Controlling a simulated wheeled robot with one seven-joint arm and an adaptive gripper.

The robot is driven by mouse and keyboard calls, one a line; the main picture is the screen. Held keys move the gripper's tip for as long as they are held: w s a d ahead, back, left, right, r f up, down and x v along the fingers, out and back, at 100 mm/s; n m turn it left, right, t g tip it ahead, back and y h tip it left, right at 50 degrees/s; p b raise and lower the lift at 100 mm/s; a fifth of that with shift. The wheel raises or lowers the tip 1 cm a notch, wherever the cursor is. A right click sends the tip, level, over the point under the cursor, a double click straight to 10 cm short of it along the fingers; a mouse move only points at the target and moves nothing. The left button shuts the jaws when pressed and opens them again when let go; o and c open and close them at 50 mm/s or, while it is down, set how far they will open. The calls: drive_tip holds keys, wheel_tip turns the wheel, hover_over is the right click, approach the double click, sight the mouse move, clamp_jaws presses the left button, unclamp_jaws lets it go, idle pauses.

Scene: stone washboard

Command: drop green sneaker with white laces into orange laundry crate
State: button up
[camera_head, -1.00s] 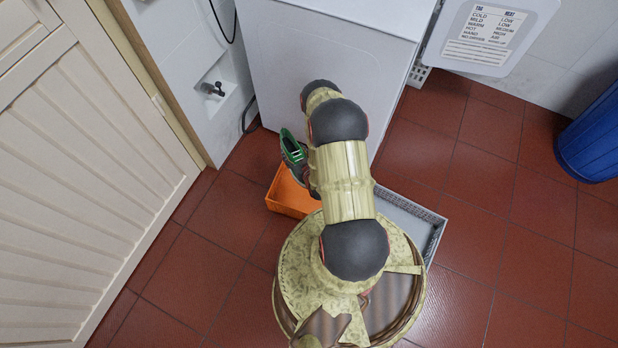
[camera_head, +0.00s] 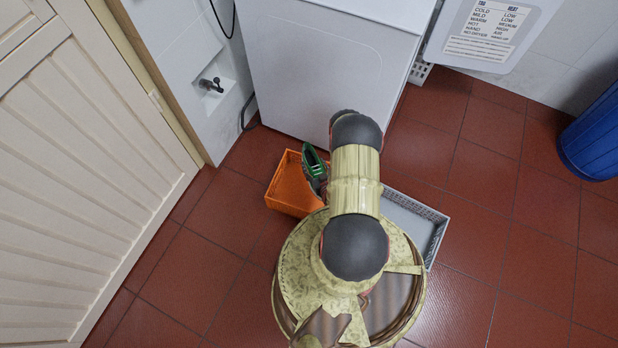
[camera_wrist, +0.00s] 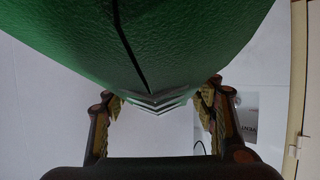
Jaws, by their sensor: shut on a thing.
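The green sneaker (camera_head: 312,162) with white laces is held up at the left of my arm in the head view. It fills the upper part of the wrist view (camera_wrist: 150,50), with some white lace edges showing. My gripper (camera_wrist: 160,108) is shut on the sneaker, one finger at each side. In the head view the gripper (camera_head: 320,186) is partly hidden by my arm. The orange laundry crate (camera_head: 284,193) stands on the floor below and left of the sneaker. The sneaker overlaps the crate's right part in the picture. The crate's right side is hidden.
A grey crate (camera_head: 440,230) lies on the floor right of my arm. A white appliance (camera_head: 320,70) stands behind. A blue bin (camera_head: 597,140) is at the far right. A slatted door (camera_head: 80,180) is at left. The red tile floor (camera_head: 190,265) is clear at left.

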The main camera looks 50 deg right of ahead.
drive_tip(key=shift+f+b, duration=1.05)
drive_tip(key=shift+f, duration=0.65)
drive_tip(key=o, duration=1.4)
drive_tip(key=shift+o, duration=0.3)
drive_tip(key=shift+v, duration=3.75)
